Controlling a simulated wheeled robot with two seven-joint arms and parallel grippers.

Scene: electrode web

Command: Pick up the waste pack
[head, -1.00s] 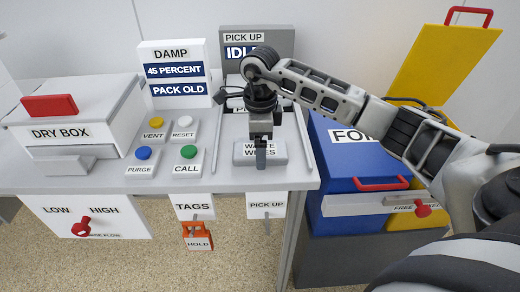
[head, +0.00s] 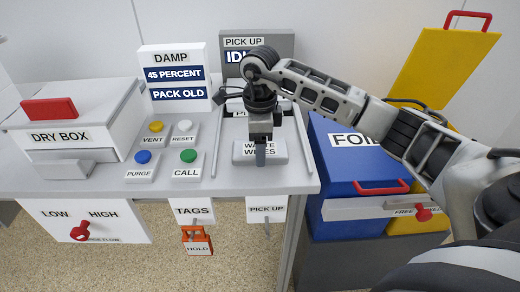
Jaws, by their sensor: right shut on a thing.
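The waste pack (head: 277,151) is a light grey box labelled WASTE WIPES, near the right end of the grey bench. My right gripper (head: 260,155) reaches down over it from above, its arm coming in from the right. It is shut on the pack, with the near finger in front of the label. The pack looks level. I cannot tell clearly whether its underside is clear of the bench. My left gripper is not in view.
A grey PICK UP screen (head: 283,43) stands behind the arm, beside the white DAMP screen (head: 172,59). Left are round buttons and the DRY BOX (head: 90,115). Right of the bench are a blue FOIL bin (head: 340,170) and a yellow bin with a raised lid (head: 445,65).

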